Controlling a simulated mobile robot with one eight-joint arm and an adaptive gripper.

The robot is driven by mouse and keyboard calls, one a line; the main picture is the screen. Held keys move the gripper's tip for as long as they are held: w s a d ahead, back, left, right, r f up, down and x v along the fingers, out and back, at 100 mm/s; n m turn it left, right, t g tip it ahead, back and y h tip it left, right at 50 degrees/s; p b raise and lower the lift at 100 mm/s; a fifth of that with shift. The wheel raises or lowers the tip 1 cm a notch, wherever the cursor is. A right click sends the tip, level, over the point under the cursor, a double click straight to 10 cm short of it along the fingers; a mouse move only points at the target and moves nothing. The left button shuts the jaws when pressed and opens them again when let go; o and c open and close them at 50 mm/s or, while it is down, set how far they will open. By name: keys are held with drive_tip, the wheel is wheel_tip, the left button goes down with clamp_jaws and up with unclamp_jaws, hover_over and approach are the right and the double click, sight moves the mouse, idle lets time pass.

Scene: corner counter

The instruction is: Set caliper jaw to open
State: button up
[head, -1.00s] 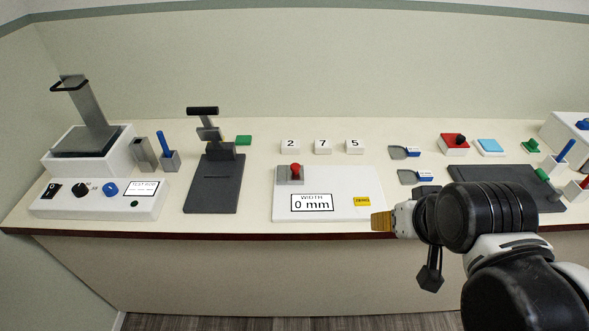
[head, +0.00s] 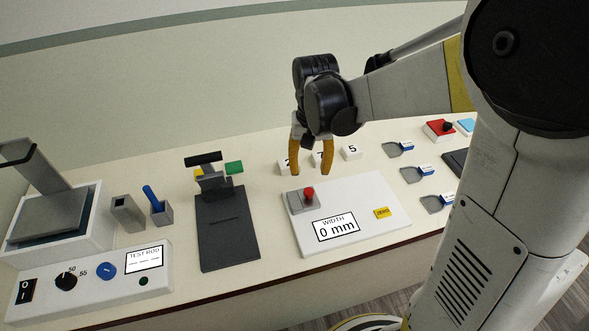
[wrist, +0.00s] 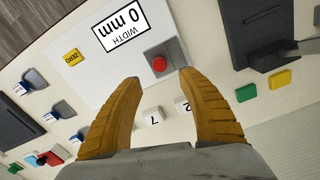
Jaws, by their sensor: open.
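The caliper is a white board (head: 372,201) with a display (head: 336,227) reading "WIDTH 0 mm" and a yellow ZERO button (head: 382,213). Its grey jaw block (head: 296,203) with a red knob (head: 308,194) sits at the board's left end. My gripper (head: 311,172) is open and empty, with yellow fingers pointing down above the back edge of the board, just behind the knob. In the wrist view the red knob (wrist: 159,64) shows just beyond the fingertips, between them and not touched.
Number tiles, including the 5 tile (head: 351,152), stand behind the board, partly hidden by my gripper. A dark press (head: 226,228) stands left of the board. A control box (head: 90,272) is at the front left.

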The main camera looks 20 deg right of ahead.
sight(309, 192)
wheel_tip(309, 192, down, 10)
drive_tip(key=b, duration=0.3)
drive_tip(key=shift+r, duration=0.25)
clamp_jaws()
